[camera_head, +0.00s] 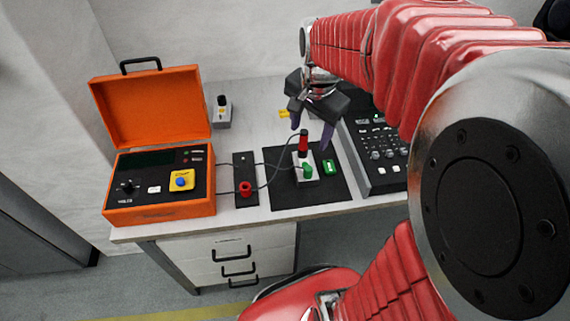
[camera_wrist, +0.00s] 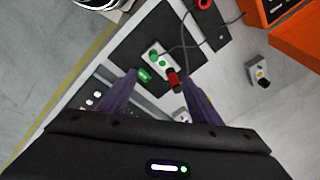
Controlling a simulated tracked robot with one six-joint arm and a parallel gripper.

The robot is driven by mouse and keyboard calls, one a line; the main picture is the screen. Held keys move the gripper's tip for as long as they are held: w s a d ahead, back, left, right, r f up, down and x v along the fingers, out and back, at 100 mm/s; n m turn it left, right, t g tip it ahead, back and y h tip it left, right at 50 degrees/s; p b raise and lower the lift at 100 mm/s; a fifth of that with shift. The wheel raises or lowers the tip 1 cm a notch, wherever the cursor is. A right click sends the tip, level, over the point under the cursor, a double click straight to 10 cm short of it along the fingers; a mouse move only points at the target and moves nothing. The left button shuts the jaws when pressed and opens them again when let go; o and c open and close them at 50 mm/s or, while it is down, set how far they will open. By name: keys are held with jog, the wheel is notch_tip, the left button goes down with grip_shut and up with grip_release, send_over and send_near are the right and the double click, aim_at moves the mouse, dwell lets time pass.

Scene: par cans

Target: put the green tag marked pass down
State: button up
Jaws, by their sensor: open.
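The green tag (camera_head: 329,167) lies on the black mat (camera_head: 285,194), just right of a small white block (camera_head: 304,181). Its white marking is too small to read. It also shows in the wrist view (camera_wrist: 144,75), near the left finger's tip. My gripper (camera_head: 311,135) is open and empty above the mat. Its purple fingers point down and are apart from the tag. In the wrist view my gripper (camera_wrist: 158,78) has the tag and the red-topped plug between or near its fingertips. I cannot tell the exact height gap.
An open orange case (camera_head: 160,209) and a black strip (camera_head: 240,160) stand left. A grey keypad console (camera_head: 380,150) is close on the right. A yellow tag lies behind.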

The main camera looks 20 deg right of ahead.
jog(key=s+a+r+n+t, duration=0.3)
jog(key=s+a+r+n, duration=0.2)
jog(key=s+a+n, duration=0.6)
jog(key=shift+s+a+n+y, duration=0.3)
jog(key=shift+s+n, duration=0.2)
jog(key=shift+n, duration=0.4)
dwell(0.4)
